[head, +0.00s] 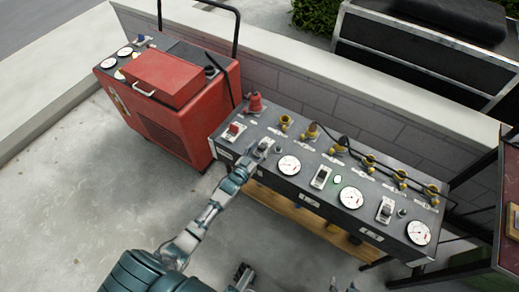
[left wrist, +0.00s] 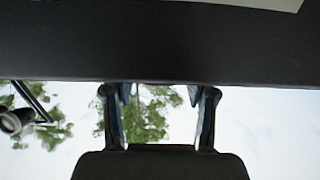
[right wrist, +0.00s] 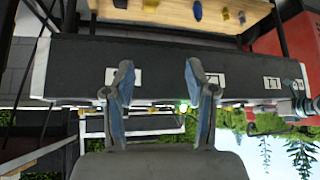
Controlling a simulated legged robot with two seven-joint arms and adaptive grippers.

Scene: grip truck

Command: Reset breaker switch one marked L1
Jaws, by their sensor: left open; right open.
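The long grey breaker panel (head: 272,187) stands in the head view with gauges and switches on its top. A switch (head: 264,145) sits near its left end, left of the first gauge (head: 289,165); the labels are too small to read, so I cannot tell which is L1. My left gripper (head: 252,160) is open at the panel's front edge, just below that switch; contact is unclear. In the left wrist view its fingers (left wrist: 160,95) are apart below a dark surface. My right gripper (right wrist: 158,80) is open and empty before the panel's front face (right wrist: 155,65).
A red switch (head: 234,130) and red plug (head: 255,102) are at the panel's left end. Two more switches (head: 320,177) (head: 385,210) sit farther right. Yellow sockets (head: 368,160) and a black cable line the back. A red machine (head: 165,95) stands at left. Concrete floor is clear in front.

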